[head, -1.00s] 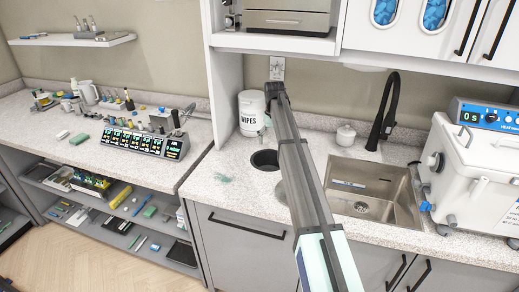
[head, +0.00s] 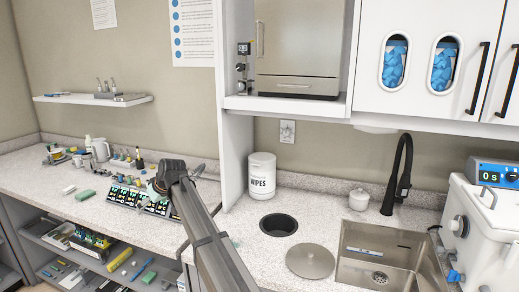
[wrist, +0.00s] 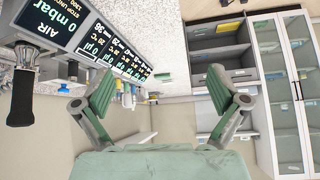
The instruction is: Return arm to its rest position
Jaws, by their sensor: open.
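My arm (head: 207,235) reaches from the bottom edge of the head view up and left over the counter. My gripper is at its far end and is mostly hidden there by the wrist. In the wrist view, my gripper (wrist: 160,78) shows two green-padded fingers spread wide apart with nothing between them. The display unit with several lit readouts (head: 125,195) is behind the arm's end in the head view. It also fills the upper left of the wrist view (wrist: 105,50).
A wipes tub (head: 262,176), a round counter opening (head: 278,225), a flat grey lid (head: 310,261) and a sink (head: 385,245) lie right of the arm. A white bath unit (head: 485,230) stands at far right. A wall shelf (head: 95,99) hangs at left.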

